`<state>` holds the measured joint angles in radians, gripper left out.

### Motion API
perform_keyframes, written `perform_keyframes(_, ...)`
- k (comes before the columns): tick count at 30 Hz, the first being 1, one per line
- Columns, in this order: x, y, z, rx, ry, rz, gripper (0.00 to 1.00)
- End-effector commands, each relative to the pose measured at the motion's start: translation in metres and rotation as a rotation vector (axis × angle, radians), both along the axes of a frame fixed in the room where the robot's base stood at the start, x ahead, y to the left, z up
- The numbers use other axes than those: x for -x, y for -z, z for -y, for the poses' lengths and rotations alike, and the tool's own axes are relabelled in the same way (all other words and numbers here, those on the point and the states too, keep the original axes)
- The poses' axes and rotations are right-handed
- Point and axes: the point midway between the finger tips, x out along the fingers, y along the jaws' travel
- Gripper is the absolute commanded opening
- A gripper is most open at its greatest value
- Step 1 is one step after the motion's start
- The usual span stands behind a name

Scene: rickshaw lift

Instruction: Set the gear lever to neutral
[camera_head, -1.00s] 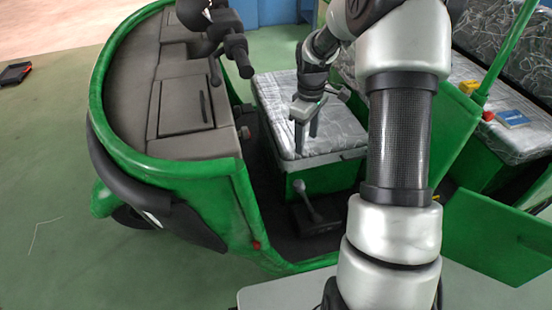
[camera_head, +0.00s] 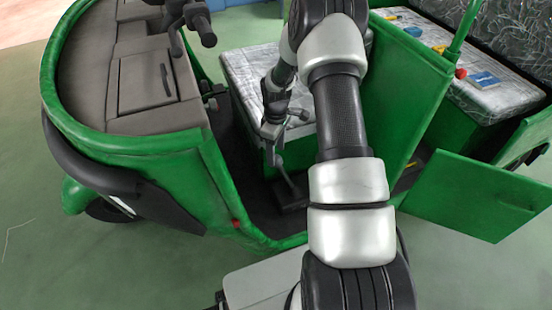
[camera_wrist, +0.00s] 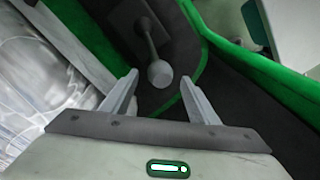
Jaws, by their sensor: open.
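The gear lever (camera_wrist: 151,45) rises from a dark base on the rickshaw floor and ends in a round grey knob (camera_wrist: 160,74). In the wrist view the knob appears between and just beyond the tips of my gripper (camera_wrist: 160,92), which is open and empty. In the head view my gripper (camera_head: 271,155) is beside the front seat, close to the gear lever (camera_head: 289,181), whose top is partly hidden by the fingers. I cannot tell whether a finger touches the knob.
The padded front seat (camera_head: 247,75) lies left of the lever in the wrist view. The green dashboard shell (camera_head: 135,145) and handlebar (camera_head: 205,30) stand to the left. An open green door (camera_head: 475,195) is at right. A blue box (camera_head: 483,79) lies on the rear seat.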

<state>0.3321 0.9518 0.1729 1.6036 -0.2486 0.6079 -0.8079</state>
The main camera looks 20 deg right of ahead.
Motion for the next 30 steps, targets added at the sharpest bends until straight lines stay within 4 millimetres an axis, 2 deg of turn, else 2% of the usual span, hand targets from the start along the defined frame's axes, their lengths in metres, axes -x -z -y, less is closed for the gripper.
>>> perform_keyframes(3, 0.000, 0.018, 0.000, 0.000, 0.000, -0.001, 0.55)
perform_keyframes(6, 0.000, 0.025, 0.000, 0.000, 0.000, 0.000, 0.55)
perform_keyframes(17, 0.000, 0.029, 0.000, 0.000, 0.000, 0.000, 0.55)
perform_keyframes(26, 0.000, 0.028, 0.000, 0.000, 0.000, 0.000, 0.04)
perform_keyframes(27, 0.000, 0.028, 0.000, -0.001, 0.000, 0.001, 0.00)
perform_keyframes(30, 0.000, 0.028, 0.002, -0.004, 0.002, 0.001, 0.00)
